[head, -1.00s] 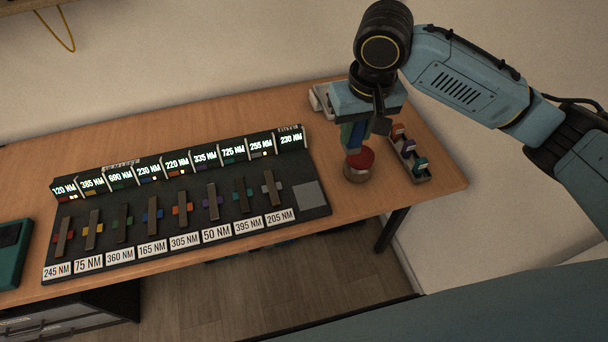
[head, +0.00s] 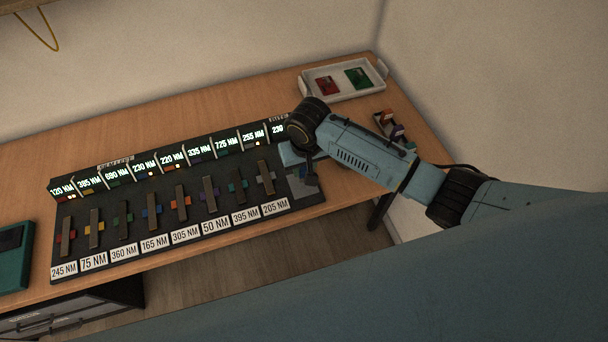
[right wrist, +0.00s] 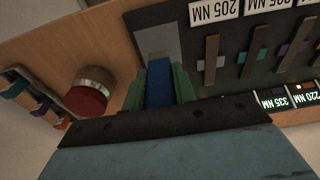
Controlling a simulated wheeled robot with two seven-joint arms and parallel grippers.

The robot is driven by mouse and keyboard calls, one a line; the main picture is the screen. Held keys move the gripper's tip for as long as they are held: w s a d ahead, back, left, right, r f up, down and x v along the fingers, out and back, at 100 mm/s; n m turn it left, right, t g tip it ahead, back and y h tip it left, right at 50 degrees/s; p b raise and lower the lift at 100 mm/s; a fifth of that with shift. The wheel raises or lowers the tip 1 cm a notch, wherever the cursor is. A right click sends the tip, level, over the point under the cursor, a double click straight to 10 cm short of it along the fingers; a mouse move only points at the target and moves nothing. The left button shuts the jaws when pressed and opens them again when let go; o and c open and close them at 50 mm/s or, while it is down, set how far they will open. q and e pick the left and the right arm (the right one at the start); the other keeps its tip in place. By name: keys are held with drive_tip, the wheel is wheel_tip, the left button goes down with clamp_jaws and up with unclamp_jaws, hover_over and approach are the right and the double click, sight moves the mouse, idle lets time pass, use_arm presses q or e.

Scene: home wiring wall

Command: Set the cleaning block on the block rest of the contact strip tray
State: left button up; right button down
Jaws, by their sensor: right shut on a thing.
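The contact strip tray (head: 190,240) is a long dark board on the table, with several strips, lit displays and number labels. Its block rest, a plain grey square (head: 306,188), is at the right end, partly hidden by my right gripper (head: 304,176). In the right wrist view the grey block rest (right wrist: 158,38) lies just beyond the fingertips. My right gripper (right wrist: 158,84) is shut on the blue cleaning block (right wrist: 159,86), which sits between green fingers. I cannot tell whether the block touches the rest. My left gripper is not in view.
A red-topped round container (right wrist: 88,96) stands beside the tray, hidden behind my arm in the head view. A small rack of coloured pieces (head: 394,130) and a white tray with red and green cards (head: 345,97) are at the right. A teal case (head: 12,255) is at the left.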

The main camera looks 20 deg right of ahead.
wheel_tip(320, 180, down, 3)
drive_tip(key=shift+f+b, duration=0.2)
drive_tip(key=shift+b, duration=0.15)
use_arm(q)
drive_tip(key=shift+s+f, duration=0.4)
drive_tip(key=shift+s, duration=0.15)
use_arm(e)
drive_tip(key=shift+f, duration=0.2)
drive_tip(key=shift+f, duration=0.1)
drive_tip(key=c, duration=1.1)
unclamp_jaws()
drive_tip(key=shift+f, duration=0.1)
use_arm(q)
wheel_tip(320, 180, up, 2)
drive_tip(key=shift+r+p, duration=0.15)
drive_tip(key=shift+p, duration=1)
use_arm(e)
drive_tip(key=r, duration=0.4)
drive_tip(key=s+r, duration=0.1)
drive_tip(key=r, duration=0.7)
drive_tip(key=shift+s+r, duration=0.15)
drive_tip(key=shift+s, duration=0.05)
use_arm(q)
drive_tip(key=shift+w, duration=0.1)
use_arm(e)
drive_tip(key=shift+s, duration=0.1)
